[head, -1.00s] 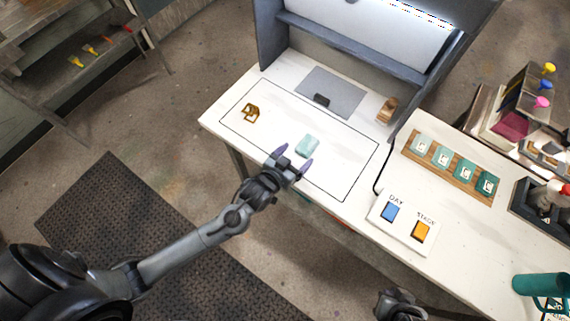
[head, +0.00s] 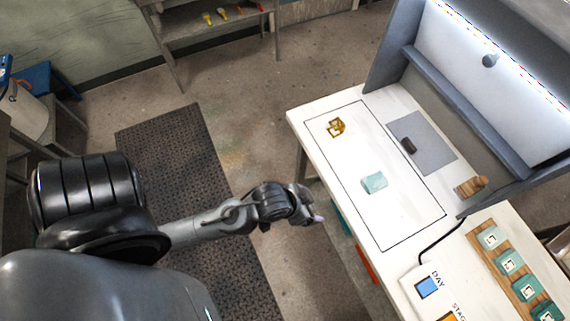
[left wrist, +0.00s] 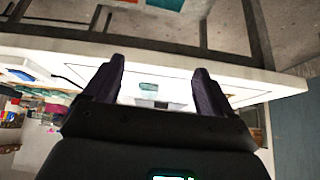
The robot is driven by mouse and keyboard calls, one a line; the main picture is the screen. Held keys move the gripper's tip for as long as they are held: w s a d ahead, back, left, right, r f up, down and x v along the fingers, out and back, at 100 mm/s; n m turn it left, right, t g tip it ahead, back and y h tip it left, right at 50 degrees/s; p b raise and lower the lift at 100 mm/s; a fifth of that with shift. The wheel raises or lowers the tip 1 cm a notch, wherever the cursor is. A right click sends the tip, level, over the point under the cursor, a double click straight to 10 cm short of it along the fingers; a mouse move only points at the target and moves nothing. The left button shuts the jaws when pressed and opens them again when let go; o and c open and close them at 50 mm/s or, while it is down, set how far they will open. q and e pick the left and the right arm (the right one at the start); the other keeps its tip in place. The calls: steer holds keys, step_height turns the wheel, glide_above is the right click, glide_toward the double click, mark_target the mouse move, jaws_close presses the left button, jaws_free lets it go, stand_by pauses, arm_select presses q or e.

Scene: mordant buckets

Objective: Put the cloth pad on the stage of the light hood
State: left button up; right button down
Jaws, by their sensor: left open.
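The pale teal cloth pad (head: 374,182) lies on the white table inside a black outlined rectangle. The light hood (head: 487,100) stands at the table's back right, with a lit strip along its top. A flat grey plate (head: 432,158), which looks like its stage, lies in front of it with a small dark block (head: 408,146) on it. My left gripper (head: 318,217) is empty, off the table's front edge, apart from the pad. In the left wrist view its two fingers stand wide apart (left wrist: 158,80). My right gripper is out of view.
A brass-coloured piece (head: 336,127) sits at the outline's far left. A wooden piece (head: 470,187) stands by the hood's near side. A wooden strip (head: 501,269) with several teal tiles and a button box (head: 408,286) are at the lower right. The table around the pad is clear.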

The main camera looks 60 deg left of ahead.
arm_select(q)
steer(key=s+a+r+g, duration=0.1)
steer(key=s+a+g, duration=0.1)
steer(key=s, duration=0.4)
steer(key=shift+s+a+g+y, duration=0.15)
steer(key=shift+s+g+y, duration=0.2)
steer(key=shift+g, duration=0.25)
step_height(320, 180, up, 22)
steer(key=p, duration=2.1)
steer(key=shift+f+p, duration=0.15)
steer(key=shift+p, duration=0.2)
